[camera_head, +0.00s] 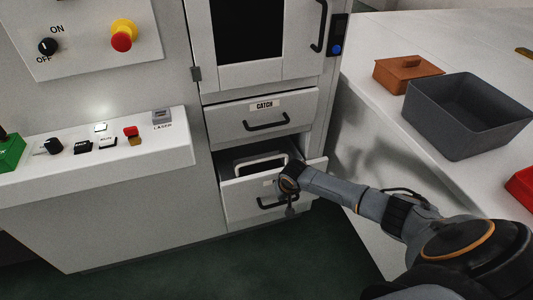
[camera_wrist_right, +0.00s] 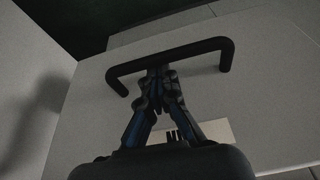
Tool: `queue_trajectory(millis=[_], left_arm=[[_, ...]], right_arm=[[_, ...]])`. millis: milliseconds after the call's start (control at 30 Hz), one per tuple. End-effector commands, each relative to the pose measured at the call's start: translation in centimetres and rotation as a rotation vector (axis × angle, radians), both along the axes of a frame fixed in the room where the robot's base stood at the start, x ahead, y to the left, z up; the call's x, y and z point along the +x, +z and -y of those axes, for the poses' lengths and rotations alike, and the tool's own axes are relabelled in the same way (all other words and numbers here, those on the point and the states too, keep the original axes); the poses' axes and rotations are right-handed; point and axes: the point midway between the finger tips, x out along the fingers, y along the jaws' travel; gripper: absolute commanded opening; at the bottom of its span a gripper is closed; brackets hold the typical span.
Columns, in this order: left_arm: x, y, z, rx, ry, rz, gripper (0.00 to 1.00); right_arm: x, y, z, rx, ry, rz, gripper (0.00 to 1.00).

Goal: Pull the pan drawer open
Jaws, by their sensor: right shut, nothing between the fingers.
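The lower drawer (camera_head: 243,199) under the drawer marked CATCH stands partly open, its front out from the cabinet. A pale-rimmed pan or tray (camera_head: 262,163) shows inside it. Its black bar handle (camera_head: 265,206) is partly behind my right gripper (camera_head: 291,207). In the right wrist view the handle (camera_wrist_right: 190,50) crosses above the drawer front, and my right gripper (camera_wrist_right: 158,80) has its fingertips together at the bar's left half. The fingers look shut with nothing between them. Whether they touch the bar or hook behind it, I cannot tell. My left gripper is not in view.
The closed CATCH drawer (camera_head: 255,118) with its own handle is just above. A control ledge (camera_head: 100,165) with buttons is at left. Dark floor lies below.

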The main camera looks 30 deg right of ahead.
Motion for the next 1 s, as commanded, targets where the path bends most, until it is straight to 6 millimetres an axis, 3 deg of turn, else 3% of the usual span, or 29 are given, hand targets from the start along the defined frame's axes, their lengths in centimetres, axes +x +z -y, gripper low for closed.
queue_trajectory(millis=[33,367,600,800,1000], left_arm=[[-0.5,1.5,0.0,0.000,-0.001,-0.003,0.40],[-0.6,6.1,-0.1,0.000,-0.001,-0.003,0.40],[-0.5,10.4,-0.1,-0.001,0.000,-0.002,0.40],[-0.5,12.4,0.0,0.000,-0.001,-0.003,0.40],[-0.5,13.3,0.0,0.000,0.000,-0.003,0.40]], right_arm=[[-1.2,0.5,-0.4,0.004,0.002,-0.009,0.00],[-6.1,0.6,-1.5,0.005,0.001,-0.009,0.00],[-11.4,0.7,-2.9,0.007,0.001,-0.009,0.00],[-14.5,0.4,-3.6,0.007,0.000,-0.005,0.00],[-16.3,0.2,-4.0,0.006,0.002,-0.003,0.00]])
